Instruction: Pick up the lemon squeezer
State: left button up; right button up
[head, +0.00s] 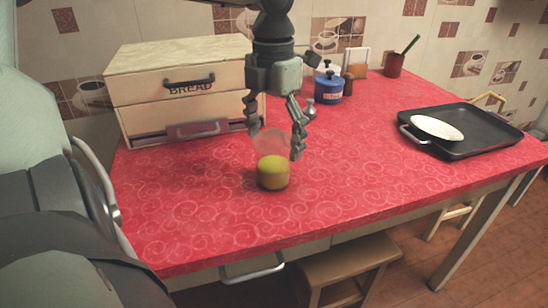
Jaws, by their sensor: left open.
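A small round object with a yellow-green top, a brownish base and a faint see-through part above it stands upright on the red counter; I take it for the lemon squeezer (272,174). My left gripper (275,138) points down from above with its fingers spread. Its fingertips are above and around the clear upper part, the right one lower in the picture. I cannot tell whether they touch it. Nothing is clamped between them. My right gripper is not in view.
A wooden bread box (150,92) stands behind to the left. A blue jar (328,90) and other small containers stand behind the gripper. A black tray (472,143) with a white oval dish (437,128) lies right. The red counter (350,170) between is clear.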

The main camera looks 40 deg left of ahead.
aim_at(274, 161)
pick_arm(q)
jog(key=f, duration=0.4)
jog(key=shift+s+d, duration=0.25)
jog(key=shift+f, duration=0.45)
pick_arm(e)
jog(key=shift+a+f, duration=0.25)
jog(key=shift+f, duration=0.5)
pick_arm(q)
jog(key=c, duration=1.4)
jog(key=shift+w, duration=0.1)
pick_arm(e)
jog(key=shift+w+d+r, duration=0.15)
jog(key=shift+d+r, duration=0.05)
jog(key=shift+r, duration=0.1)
